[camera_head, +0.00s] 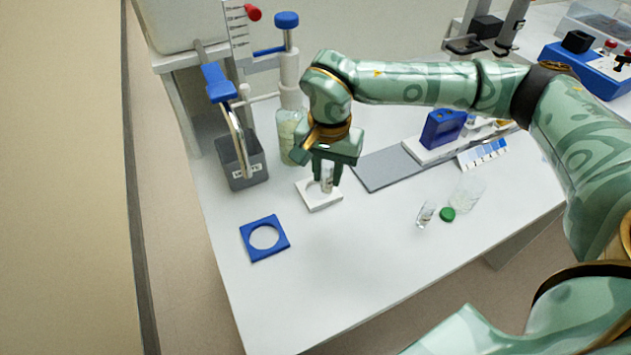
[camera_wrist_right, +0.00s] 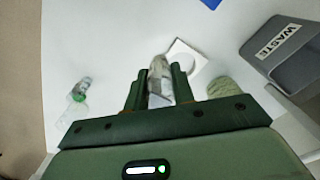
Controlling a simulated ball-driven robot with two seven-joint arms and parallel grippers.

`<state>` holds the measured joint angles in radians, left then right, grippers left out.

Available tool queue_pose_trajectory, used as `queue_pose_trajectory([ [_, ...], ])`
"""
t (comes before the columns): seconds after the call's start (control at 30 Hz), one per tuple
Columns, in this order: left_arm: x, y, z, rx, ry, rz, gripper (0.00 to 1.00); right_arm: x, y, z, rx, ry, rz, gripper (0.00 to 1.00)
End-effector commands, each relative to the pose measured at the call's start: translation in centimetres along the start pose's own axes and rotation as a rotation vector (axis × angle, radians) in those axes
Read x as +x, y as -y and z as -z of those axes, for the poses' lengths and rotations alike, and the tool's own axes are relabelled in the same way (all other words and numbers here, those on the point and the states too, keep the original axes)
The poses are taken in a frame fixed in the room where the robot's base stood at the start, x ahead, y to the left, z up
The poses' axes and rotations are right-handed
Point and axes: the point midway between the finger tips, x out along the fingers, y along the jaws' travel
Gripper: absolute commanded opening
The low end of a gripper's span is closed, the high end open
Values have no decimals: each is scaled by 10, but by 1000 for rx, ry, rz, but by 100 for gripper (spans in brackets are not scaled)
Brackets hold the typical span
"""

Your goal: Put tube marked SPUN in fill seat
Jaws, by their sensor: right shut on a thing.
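My right gripper (camera_head: 328,172) is shut on a clear tube with a pale label (camera_head: 327,184); any writing on it is too small to read. In the right wrist view the tube (camera_wrist_right: 160,78) stands between the fingers (camera_wrist_right: 159,90). A white square seat with a round recess (camera_head: 322,204) lies on the bench right under the held tube. In the right wrist view the seat (camera_wrist_right: 196,72) shows beside and partly behind the tube. I cannot tell whether the tube's bottom touches it. My left gripper is not in view.
A blue square ring (camera_head: 281,244) lies front left. A grey WASTE bin (camera_head: 233,173) and a pale green bottle (camera_head: 285,152) stand behind the seat. A small clear vial (camera_head: 425,214), a green cap (camera_head: 447,215) and a clear vessel (camera_head: 467,194) are to the right. The front bench is clear.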

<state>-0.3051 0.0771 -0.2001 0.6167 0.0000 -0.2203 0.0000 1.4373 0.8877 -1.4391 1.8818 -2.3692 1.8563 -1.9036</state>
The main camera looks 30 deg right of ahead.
Motion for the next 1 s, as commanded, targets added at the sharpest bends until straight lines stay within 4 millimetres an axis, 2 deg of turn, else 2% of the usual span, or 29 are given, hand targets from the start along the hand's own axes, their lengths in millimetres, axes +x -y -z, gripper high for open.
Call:
queue_pose_trajectory([
  [0.03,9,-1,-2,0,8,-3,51,12,7,11,5,2,-3,0],
  [0.1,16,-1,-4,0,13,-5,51,21,15,23,4,4,-4,0],
  [0.2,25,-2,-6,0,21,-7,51,40,22,35,3,4,-5,0],
  [0.37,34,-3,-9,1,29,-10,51,57,31,49,2,2,-2,0],
  [0.57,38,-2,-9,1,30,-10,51,64,35,56,2,0,0,0],
  [0.8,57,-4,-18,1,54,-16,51,103,38,60,1,4,-4,0],
  [1.0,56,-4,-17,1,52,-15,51,99,38,60,1,-1,0,0],
])
